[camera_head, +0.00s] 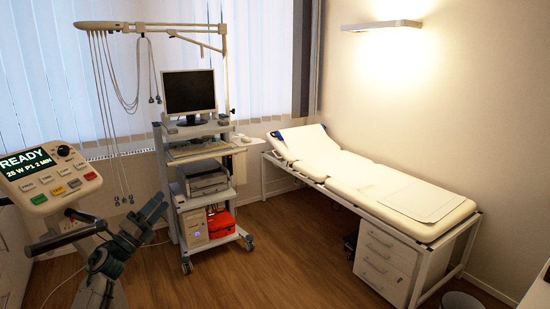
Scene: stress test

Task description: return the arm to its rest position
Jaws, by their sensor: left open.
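My left gripper (160,203) is in the lower left, on a grey-teal arm that rises from the bottom edge. Its fingers point up and to the right, and it is open with nothing between them. It appears in front of the floor, left of the equipment cart. My right gripper is not in view.
A control panel (46,180) reading READY stands at the left, close to my left arm. A wheeled cart (206,200) carries a monitor (189,92) and a red case (221,224). An exam couch (372,183) stands along the right wall. Wooden floor (275,270) is clear in the middle.

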